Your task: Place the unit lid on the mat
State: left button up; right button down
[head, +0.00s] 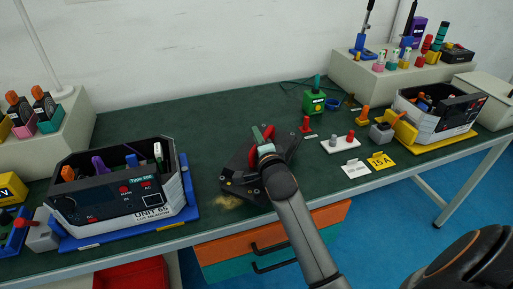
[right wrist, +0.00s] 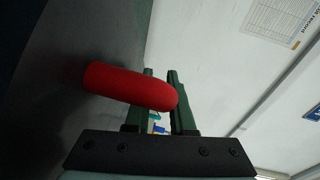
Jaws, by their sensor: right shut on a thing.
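The unit lid (head: 238,165) looks like a dark angular plate with a red handle, near the middle of the table in the head view. My right gripper (head: 264,138) is over it. In the right wrist view the red handle (right wrist: 130,86) lies between the green fingers of my right gripper (right wrist: 160,92), which is shut on it. A dark grey surface (right wrist: 90,45), probably the lid, fills the left of that view. I cannot tell whether the lid touches the table. No separate mat can be made out around it. My left gripper is not in view.
An open unit (head: 125,198) stands on a blue tray to the left, close to the lid. Another open unit (head: 425,122) stands on a yellow tray at the right. Red and white pegs (head: 350,138) stand right of the lid. The green tabletop (head: 180,120) is clear behind the lid.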

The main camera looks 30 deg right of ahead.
jog(key=shift+w+a+f, duration=0.1)
jog(key=shift+w+f, duration=0.05)
jog(key=shift+f, duration=1.4)
jog(key=shift+f, duration=0.1)
jog(key=c, duration=1.2)
grip_release()
jog(key=shift+f+b, duration=0.15)
jog(key=shift+b, duration=0.15)
jog(key=o, duration=0.4)
jog(key=shift+o, duration=0.2)
jog(key=shift+r, duration=0.2)
